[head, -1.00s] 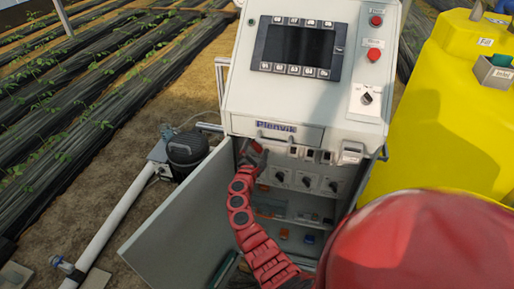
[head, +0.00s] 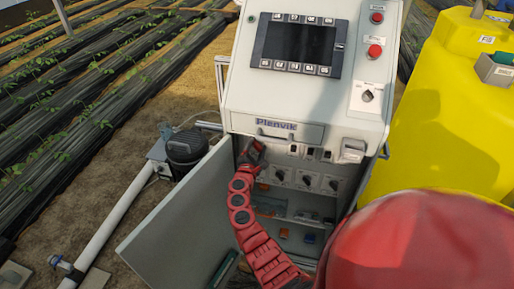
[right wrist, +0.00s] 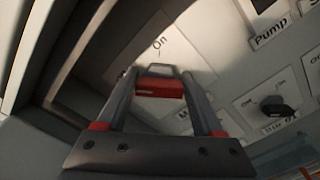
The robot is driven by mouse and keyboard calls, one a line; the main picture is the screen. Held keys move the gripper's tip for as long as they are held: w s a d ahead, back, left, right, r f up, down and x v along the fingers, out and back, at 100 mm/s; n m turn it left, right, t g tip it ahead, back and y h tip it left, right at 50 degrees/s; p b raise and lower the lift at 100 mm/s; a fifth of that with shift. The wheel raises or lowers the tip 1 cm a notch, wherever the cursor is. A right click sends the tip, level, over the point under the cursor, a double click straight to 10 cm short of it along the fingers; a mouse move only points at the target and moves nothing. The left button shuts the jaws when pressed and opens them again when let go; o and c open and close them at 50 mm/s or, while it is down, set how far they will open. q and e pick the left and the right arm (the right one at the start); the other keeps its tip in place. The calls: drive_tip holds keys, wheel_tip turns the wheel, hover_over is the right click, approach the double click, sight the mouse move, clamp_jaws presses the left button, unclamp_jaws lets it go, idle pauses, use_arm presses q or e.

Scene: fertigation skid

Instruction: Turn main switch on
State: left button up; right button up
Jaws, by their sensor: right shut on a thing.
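My right gripper (head: 255,150) is just below the control box, at the upper left of the open cabinet. In the right wrist view its two grey fingers (right wrist: 160,84) are closed on the sides of a red switch handle (right wrist: 160,88), which I take to be the main switch. A white plate (right wrist: 172,52) behind the handle reads "On" above it; a label below is mostly hidden by a finger. Whether the handle is fully at the On position I cannot tell. My left gripper is not in view.
To the right is a black rotary knob (right wrist: 277,107) with off and on marks. A dark screen (head: 298,44) and a red button (head: 375,51) are on the panel above. The cabinet door (head: 178,220) stands open at the left. A yellow tank (head: 440,120) is at the right.

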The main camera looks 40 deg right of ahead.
drive_tip(key=m+b, duration=0.4)
drive_tip(key=b, duration=0.2)
drive_tip(key=f+m+b, duration=0.1)
drive_tip(key=m+b, duration=0.3)
drive_tip(key=b, duration=0.2)
drive_tip(key=shift+s+f+m, duration=0.1)
drive_tip(key=shift+f+m, duration=0.1)
drive_tip(key=shift+m, duration=0.2)
drive_tip(key=m+b, duration=0.6)
drive_tip(key=b, duration=0.4)
drive_tip(key=shift+f+m+b, duration=0.1)
drive_tip(key=shift+m+b, duration=0.2)
drive_tip(key=shift+b, duration=0.1)
drive_tip(key=shift+r+m+b, duration=0.25)
drive_tip(key=shift+m+b, duration=0.65)
drive_tip(key=shift+b, duration=0.35)
drive_tip(key=o, duration=1.4)
drive_tip(key=shift+c, duration=0.2)
drive_tip(key=shift+r, duration=0.1)
drive_tip(key=shift+a, duration=0.1)
